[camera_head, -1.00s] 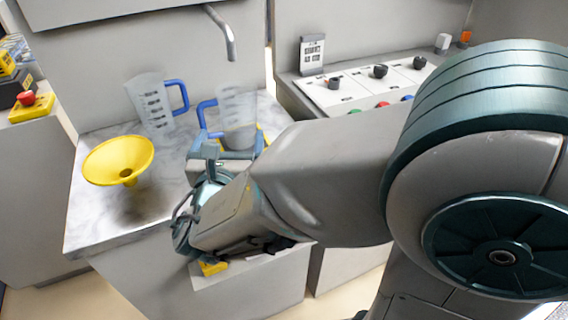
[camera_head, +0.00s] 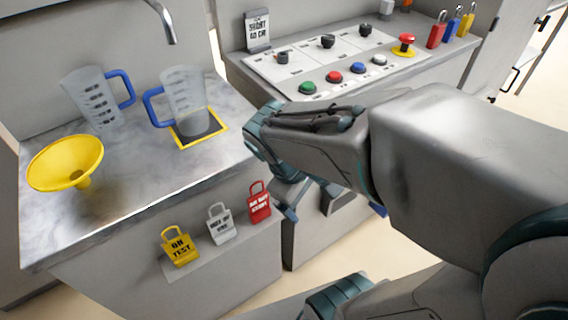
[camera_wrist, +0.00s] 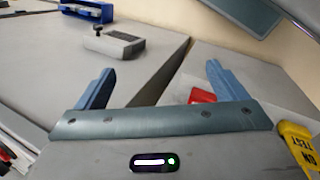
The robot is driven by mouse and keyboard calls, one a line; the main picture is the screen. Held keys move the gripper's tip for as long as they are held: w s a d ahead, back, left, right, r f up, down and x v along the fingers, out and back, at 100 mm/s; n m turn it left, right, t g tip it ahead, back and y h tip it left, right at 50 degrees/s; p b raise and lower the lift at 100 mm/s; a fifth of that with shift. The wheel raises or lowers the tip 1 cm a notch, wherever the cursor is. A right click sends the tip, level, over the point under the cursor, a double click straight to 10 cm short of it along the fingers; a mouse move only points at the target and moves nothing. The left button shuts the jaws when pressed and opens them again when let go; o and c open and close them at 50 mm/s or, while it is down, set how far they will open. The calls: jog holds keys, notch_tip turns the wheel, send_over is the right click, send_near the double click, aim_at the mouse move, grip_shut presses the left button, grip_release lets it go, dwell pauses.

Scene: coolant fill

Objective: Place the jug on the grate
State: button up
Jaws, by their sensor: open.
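A clear jug with a blue handle (camera_head: 185,95) stands upright on the yellow-edged dark square grate (camera_head: 216,127) on the marble-look counter. Its handle points left, and its lower part looks greyish. A second clear jug with a blue handle (camera_head: 97,100) stands on the bare counter to its left, handle to the right. My gripper (camera_head: 334,210) is to the right of and lower than the counter top, apart from both jugs. In the wrist view its two blue fingers (camera_wrist: 161,80) are spread with nothing held between them. No jug shows in the wrist view.
A yellow funnel (camera_head: 65,163) stands at the counter's left. A metal spout (camera_head: 163,22) hangs above. Yellow, white and red tags (camera_head: 260,203) hang on the counter front. A control panel (camera_head: 320,65) with buttons and knobs is at right, above my arm.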

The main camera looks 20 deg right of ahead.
jog(key=m+y, duration=0.1)
jog(key=m, duration=0.1)
jog(key=a+m+y, duration=0.1)
jog(key=m, duration=0.1)
jog(key=a+m+y, duration=0.1)
jog(key=m+y, duration=0.1)
jog(key=shift+a+r+t, duration=0.2)
jog(key=shift+r+t, duration=0.1)
jog(key=shift+t, duration=0.1)
dwell(1.8)
